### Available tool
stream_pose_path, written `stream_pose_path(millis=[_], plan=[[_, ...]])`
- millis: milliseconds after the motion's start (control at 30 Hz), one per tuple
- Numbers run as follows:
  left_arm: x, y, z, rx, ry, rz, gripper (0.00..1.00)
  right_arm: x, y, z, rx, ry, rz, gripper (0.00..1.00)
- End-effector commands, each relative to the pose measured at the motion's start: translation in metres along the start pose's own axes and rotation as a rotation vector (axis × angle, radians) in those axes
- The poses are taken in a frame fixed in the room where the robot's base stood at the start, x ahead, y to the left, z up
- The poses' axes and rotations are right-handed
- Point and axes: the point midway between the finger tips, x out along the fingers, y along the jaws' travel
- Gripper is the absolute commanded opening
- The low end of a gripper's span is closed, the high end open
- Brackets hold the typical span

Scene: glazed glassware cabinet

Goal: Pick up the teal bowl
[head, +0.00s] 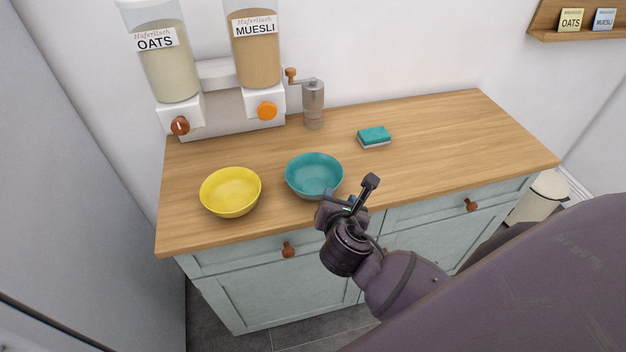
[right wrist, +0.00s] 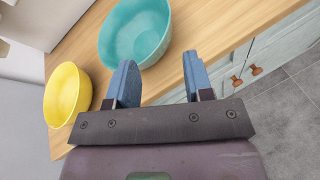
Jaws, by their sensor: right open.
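The teal bowl (head: 314,175) stands upright and empty on the wooden counter, near its front edge. It also shows at the top of the right wrist view (right wrist: 135,32). My right gripper (head: 358,194) is at the front edge of the counter, just right of and in front of the teal bowl. Its two blue fingers (right wrist: 160,80) are spread apart with nothing between them in the right wrist view. The bowl lies beyond the fingertips, and I cannot tell whether a finger touches it. My left gripper is not in view.
A yellow bowl (head: 231,191) stands left of the teal bowl. Behind are the oats dispenser (head: 167,65), the muesli dispenser (head: 255,60) and a grinder (head: 313,103). A sponge (head: 374,137) lies back right. The counter's right part (head: 450,135) is clear.

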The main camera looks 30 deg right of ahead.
Motion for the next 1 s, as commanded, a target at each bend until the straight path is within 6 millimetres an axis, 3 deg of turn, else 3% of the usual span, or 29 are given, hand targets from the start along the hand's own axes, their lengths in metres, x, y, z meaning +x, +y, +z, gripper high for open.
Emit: stream_pose_path(millis=[200,467,733,1000], plan=[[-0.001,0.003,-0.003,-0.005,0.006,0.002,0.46,0.031,0.0,0.0,0.002,-0.001,-0.001,0.47],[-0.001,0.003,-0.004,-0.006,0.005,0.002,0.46,0.047,-0.001,0.001,0.003,0.0,-0.001,0.47],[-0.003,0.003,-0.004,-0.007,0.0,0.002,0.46,0.082,-0.003,0.003,0.004,-0.001,0.0,0.47],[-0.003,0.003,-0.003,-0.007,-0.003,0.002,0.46,0.093,-0.004,0.002,0.005,0.001,0.0,0.47]])
